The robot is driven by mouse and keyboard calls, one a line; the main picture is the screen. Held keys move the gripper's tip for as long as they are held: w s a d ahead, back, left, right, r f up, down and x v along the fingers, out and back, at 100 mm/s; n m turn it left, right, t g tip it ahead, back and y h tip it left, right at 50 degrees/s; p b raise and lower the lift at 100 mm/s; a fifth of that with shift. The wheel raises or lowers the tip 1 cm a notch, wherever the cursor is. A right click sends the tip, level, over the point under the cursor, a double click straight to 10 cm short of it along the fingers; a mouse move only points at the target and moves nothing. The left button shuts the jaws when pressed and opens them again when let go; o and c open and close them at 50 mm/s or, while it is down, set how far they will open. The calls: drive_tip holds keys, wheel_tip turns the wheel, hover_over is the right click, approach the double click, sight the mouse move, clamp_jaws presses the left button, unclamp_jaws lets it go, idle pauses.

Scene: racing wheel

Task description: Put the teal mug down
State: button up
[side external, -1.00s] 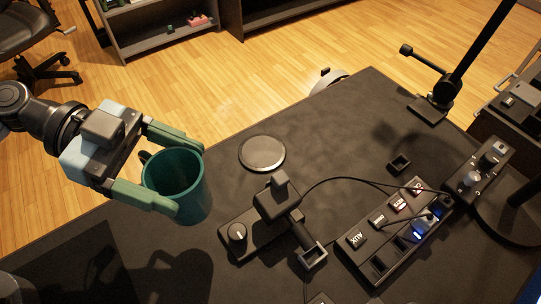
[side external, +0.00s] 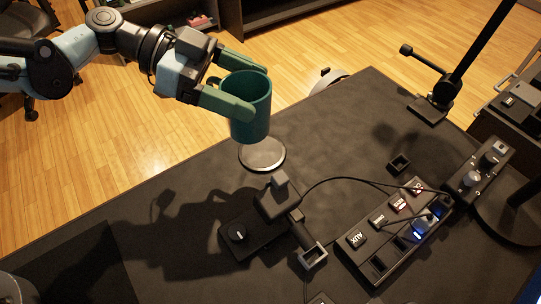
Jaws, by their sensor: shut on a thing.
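The teal mug (side external: 252,112) is upright and held in the air in the side view. My gripper (side external: 262,92) comes from the left with its two green fingers shut on the mug's sides. The mug's handle is at its left, between the fingers and partly hidden. A round grey disc (side external: 262,157) lies on the dark desk (side external: 340,125). In the picture the mug's base overlaps the disc's far edge, but the mug looks raised above it. I cannot tell the exact height.
A black joystick-like device (side external: 275,210) stands just in front of the disc. A labelled switch panel (side external: 395,235) lies to the right, joined by a cable. A small black square holder (side external: 399,162) and a stand base (side external: 428,108) are farther right. The desk right of the disc is clear.

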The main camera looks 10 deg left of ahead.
drive_tip(key=w+f, duration=0.1)
drive_tip(key=f, duration=0.2)
drive_tip(key=w+f, duration=0.2)
drive_tip(key=f, duration=0.2)
drive_tip(key=w+d+f, duration=0.1)
drive_tip(key=f, duration=0.3)
drive_tip(key=shift+w, duration=0.15)
drive_tip(key=shift+f, duration=0.1)
drive_tip(key=o, duration=1.2)
